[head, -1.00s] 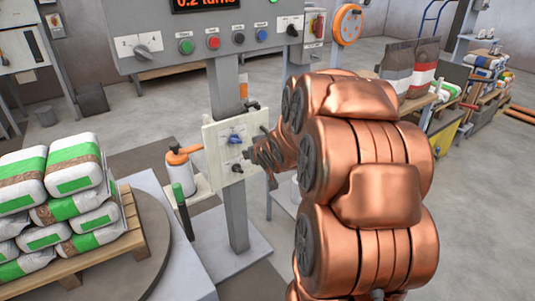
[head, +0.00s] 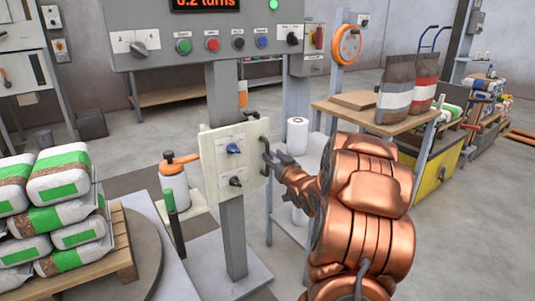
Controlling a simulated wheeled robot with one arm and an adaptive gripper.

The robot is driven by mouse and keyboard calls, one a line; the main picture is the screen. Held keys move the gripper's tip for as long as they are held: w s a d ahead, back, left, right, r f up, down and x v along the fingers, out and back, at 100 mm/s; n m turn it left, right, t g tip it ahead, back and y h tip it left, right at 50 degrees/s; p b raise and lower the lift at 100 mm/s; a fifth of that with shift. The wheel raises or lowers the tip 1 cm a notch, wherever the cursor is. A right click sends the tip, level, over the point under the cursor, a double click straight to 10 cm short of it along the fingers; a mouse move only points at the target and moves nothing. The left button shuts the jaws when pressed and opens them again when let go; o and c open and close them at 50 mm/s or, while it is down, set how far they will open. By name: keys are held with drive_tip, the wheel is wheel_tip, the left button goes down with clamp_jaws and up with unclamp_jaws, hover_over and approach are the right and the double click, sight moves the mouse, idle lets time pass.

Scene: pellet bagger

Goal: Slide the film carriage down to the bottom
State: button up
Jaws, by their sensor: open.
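A pale upright plate (head: 212,165) is fixed to the grey post in the middle of the head view. It carries a blue knob (head: 234,149), a black knob (head: 236,182) below it and a dark fitting (head: 254,114) at its top. I cannot tell for sure which part is the film carriage. Contact with the plate's edge cannot be made out. My copper arm hides what lies behind it at the lower right.
A control box (head: 210,42) with buttons hangs above the plate. A white roll (head: 297,135) stands on a shelf behind my gripper. An orange-topped bottle (head: 173,182) stands left of the post. Stacked bags (head: 68,182) sit on a pallet at left. A wooden table (head: 345,115) stands at right.

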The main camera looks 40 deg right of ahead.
drive_tip(key=shift+b+x, duration=0.45)
drive_tip(key=shift+x, duration=2.15)
drive_tip(key=shift+c, duration=0.3)
clamp_jaws()
